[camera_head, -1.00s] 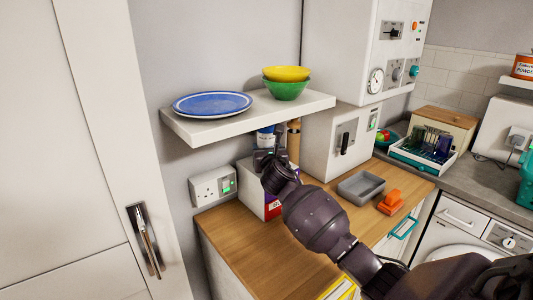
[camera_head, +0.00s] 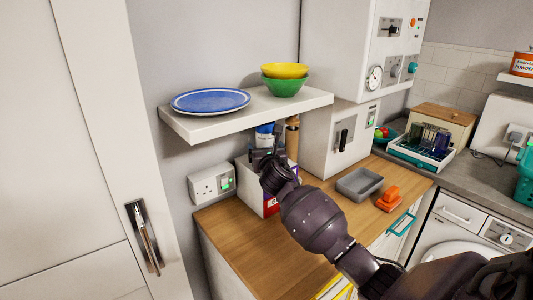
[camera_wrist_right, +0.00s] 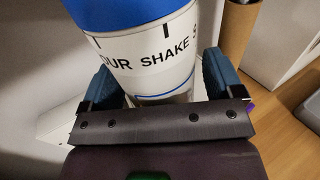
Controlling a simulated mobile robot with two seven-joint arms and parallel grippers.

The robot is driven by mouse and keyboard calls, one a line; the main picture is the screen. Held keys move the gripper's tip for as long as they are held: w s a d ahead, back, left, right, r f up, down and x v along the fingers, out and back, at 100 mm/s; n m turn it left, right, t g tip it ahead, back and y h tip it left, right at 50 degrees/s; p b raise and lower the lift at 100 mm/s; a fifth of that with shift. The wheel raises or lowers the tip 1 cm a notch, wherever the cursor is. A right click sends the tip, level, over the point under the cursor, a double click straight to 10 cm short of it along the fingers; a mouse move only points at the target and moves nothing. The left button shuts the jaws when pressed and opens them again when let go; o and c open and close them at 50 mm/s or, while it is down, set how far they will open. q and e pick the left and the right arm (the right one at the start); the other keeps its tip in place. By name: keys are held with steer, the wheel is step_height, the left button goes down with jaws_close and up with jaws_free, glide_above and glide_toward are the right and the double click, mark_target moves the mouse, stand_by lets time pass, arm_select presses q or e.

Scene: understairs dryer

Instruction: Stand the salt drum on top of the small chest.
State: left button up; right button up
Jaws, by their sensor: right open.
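The salt drum (camera_head: 264,138), white with a blue top, stands upright below the wall shelf, partly hidden by my right gripper (camera_head: 264,155). In the right wrist view the drum (camera_wrist_right: 150,50) shows printed lettering and sits between the two blue fingers. The right gripper is open around it, and I cannot tell whether the fingers touch it. The drum's base is hidden. The wood-topped white unit (camera_head: 235,242), with teal and yellow drawer handles, looks like the small chest; I cannot be sure. My left gripper is not in view.
The shelf (camera_head: 240,115), with a blue plate and bowls, hangs close above the drum. A brown cylinder (camera_head: 292,138) stands right beside it, and a printed box (camera_head: 271,202) is below. A grey tray (camera_head: 359,184) and orange object (camera_head: 388,199) lie rightward. The front wood is clear.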

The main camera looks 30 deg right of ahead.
steer(key=v, duration=1.2)
steer(key=shift+r+p, duration=0.2)
steer(key=shift+p, duration=0.15)
